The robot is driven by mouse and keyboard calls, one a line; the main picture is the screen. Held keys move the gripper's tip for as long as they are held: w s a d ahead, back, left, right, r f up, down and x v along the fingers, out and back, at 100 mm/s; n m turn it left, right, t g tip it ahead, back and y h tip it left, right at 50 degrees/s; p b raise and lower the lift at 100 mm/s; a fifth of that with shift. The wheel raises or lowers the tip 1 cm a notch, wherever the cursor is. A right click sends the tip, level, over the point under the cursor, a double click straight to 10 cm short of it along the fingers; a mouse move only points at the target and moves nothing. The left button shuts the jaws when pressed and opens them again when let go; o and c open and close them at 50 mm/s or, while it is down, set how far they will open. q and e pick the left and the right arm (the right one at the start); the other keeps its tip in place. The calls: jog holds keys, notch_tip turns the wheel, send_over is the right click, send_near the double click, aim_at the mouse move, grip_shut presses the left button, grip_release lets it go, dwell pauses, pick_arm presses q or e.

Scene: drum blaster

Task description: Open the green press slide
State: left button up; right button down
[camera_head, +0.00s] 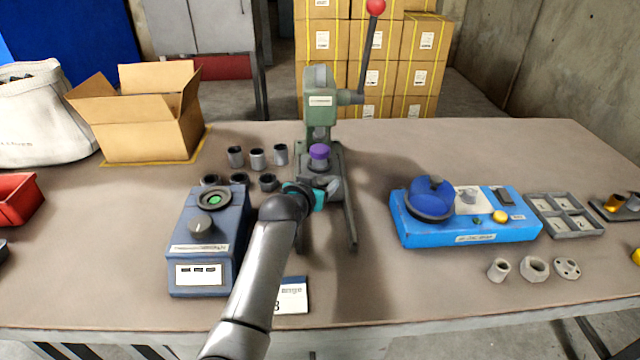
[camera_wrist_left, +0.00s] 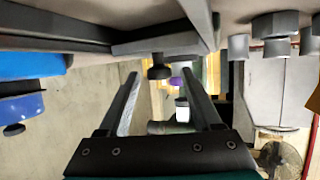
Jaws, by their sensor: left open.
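The green press (camera_head: 320,108) stands at the back middle of the table, its lever with a red ball raised. A purple piece (camera_head: 319,152) sits on the grey holder low in the press; it also shows in the left wrist view (camera_wrist_left: 177,82). My left gripper (camera_head: 330,187) is open just in front of the press base, hiding the front of the slide. In the left wrist view, which looks upside down, a dark knob (camera_wrist_left: 158,70) on the slide's front appears between the fingertips of my gripper (camera_wrist_left: 162,78). I cannot tell whether they touch it. My right gripper is not in view.
A blue-grey device (camera_head: 208,250) with a dial stands left of my arm, several grey cups (camera_head: 257,158) behind it. A blue fixture (camera_head: 470,232) stands right, with small grey parts (camera_head: 534,268) in front. A cardboard box (camera_head: 150,130) is back left. Table between press and fixture is clear.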

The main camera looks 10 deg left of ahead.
pick_arm(q)
grip_shut()
dwell(0.4)
dwell(0.9)
